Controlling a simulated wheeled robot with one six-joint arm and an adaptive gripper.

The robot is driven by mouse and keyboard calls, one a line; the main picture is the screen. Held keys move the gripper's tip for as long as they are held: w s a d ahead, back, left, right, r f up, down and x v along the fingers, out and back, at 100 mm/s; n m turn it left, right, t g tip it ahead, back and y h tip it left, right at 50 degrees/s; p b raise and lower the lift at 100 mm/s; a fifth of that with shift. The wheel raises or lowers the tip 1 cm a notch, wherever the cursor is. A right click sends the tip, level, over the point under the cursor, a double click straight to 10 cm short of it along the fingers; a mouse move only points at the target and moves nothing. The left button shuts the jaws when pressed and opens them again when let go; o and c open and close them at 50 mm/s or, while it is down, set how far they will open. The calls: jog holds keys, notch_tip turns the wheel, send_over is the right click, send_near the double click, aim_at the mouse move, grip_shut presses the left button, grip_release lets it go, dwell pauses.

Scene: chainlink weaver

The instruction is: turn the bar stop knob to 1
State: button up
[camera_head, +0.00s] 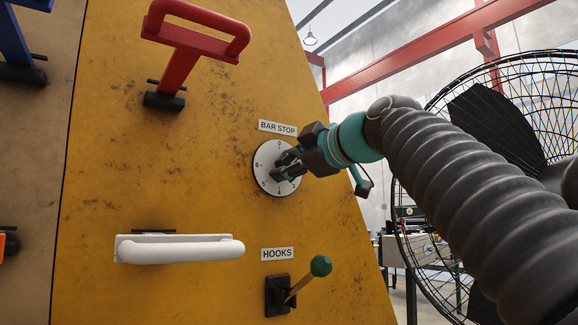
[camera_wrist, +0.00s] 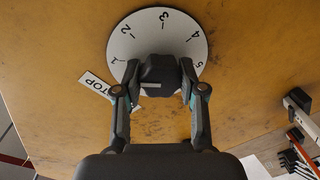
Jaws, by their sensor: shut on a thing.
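The bar stop dial (camera_head: 264,157) is a white disc with black numbers on the yellow panel, under a BAR STOP label (camera_head: 277,127). In the wrist view the dial (camera_wrist: 165,40) shows 1 to 5 along its far rim, with 1 at the left. The dark knob (camera_wrist: 160,72) stands at its middle. My gripper (camera_head: 287,166) is at the dial, and in the wrist view its two fingers are shut on the knob from either side. A short pale mark shows on the knob's near face. The number it points to cannot be told, and my gripper hides the dial's near part.
A HOOKS lever with a green ball (camera_head: 320,266) stands below the dial. A white handle (camera_head: 182,249) is at the lower left and a red handle (camera_head: 194,43) at the upper left. A large black caged fan (camera_head: 497,130) stands behind my arm at the right.

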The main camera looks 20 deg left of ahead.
dwell(0.4)
jog(key=o, duration=1.1)
jog(key=shift+o, duration=0.2)
jog(key=v, duration=1.2)
